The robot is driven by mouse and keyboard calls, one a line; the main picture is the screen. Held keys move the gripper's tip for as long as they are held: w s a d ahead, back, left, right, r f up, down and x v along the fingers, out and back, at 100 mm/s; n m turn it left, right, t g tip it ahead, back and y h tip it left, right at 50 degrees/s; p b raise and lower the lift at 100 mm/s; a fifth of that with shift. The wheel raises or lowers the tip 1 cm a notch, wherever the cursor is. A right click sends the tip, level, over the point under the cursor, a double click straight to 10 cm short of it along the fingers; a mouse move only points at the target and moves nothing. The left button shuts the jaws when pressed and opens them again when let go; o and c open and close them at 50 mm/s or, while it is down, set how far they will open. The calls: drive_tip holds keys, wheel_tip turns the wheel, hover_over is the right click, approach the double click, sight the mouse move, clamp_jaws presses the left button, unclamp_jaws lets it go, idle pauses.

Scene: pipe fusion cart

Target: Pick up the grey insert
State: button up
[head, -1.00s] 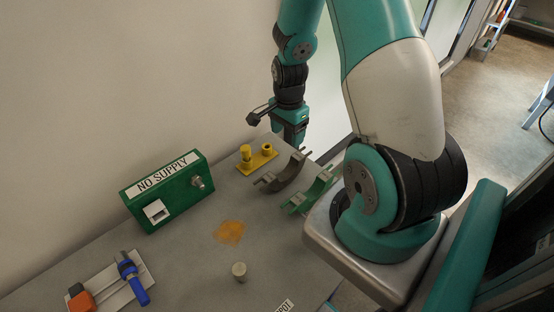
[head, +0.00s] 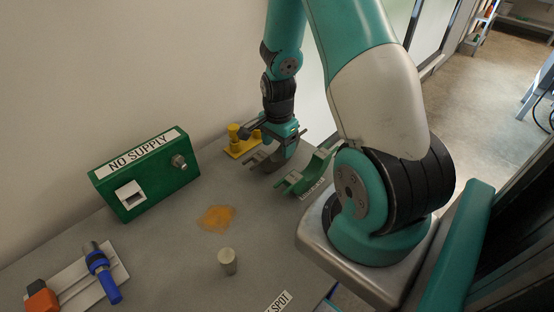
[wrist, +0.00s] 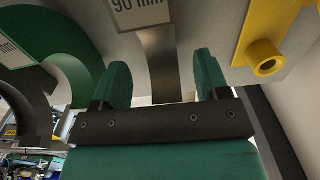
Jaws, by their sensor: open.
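The grey insert (head: 264,161), a half-ring, lies at the back of the grey bench. In the wrist view the insert (wrist: 160,62) shows a "90 mm" label, and its dark grey band stands in the gap between my two green fingers. My gripper (head: 281,141) is over the insert from above and hides part of it in the head view. In the wrist view my gripper (wrist: 163,80) is open, with a gap visible on either side of the band. I cannot tell whether a finger touches it.
A green half-ring insert (head: 306,179) lies close by to the right; a yellow pegged fixture (head: 240,149) stands to the left. A green "NO SUPPLY" box (head: 148,178), an orange stain (head: 216,218), a small grey cylinder (head: 228,262) and a blue-handled tool (head: 102,272) are farther left and nearer.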

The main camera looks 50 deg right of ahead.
sight(277, 155)
drive_tip(key=f+b, duration=0.1)
drive_tip(key=f, duration=0.1)
drive_tip(key=f+b, duration=0.2)
drive_tip(key=shift+a+f, duration=0.2)
drive_tip(key=shift+f, duration=0.05)
drive_tip(key=shift+r, duration=0.1)
clamp_jaws()
